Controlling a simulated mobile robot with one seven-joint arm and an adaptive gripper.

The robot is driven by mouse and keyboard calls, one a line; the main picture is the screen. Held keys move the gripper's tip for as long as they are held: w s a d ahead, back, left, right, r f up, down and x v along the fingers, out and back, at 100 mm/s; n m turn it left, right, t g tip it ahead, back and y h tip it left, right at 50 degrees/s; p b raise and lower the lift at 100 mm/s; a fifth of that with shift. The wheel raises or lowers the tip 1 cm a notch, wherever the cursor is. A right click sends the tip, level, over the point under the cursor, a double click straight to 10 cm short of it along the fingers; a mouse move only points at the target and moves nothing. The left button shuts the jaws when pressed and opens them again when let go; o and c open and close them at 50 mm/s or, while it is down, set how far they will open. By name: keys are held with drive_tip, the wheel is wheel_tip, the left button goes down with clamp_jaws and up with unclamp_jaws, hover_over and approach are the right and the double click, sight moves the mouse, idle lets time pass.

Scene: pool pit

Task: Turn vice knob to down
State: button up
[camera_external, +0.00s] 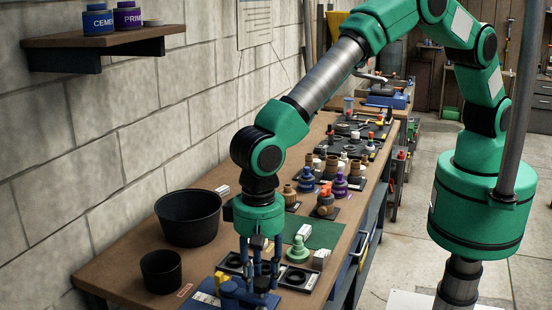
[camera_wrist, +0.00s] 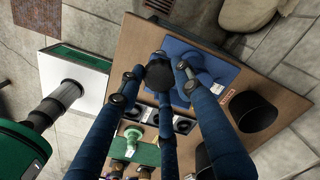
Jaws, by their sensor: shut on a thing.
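The blue vice (camera_external: 235,292) sits at the near end of the brown workbench, partly cut off by the bottom edge of the external view. It also shows in the wrist view (camera_wrist: 207,63), at the top. My gripper (camera_external: 261,272) points down at the vice. In the wrist view my gripper (camera_wrist: 160,75) has its blue fingers closed around a dark round knob (camera_wrist: 160,72). The fingers hide part of the knob and the vice. I cannot tell which way the knob is turned.
Two black buckets (camera_external: 188,217) (camera_external: 160,271) stand left of my gripper. A green fitting (camera_external: 298,250) and dark rings (camera_external: 297,276) lie close on its right. Several bottles and fittings crowd the bench (camera_external: 215,178) farther back. A block wall runs along the left.

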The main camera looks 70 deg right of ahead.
sight(260, 281)
drive_tip(key=shift+w+a+r, duration=0.1)
drive_tip(key=shift+a+r, duration=0.05)
drive_tip(key=shift+r, duration=0.1)
drive_tip(key=o, duration=1.1)
drive_tip(key=shift+o, duration=0.4)
drive_tip(key=shift+f, duration=0.1)
wheel_tip(260, 281, up, 12)
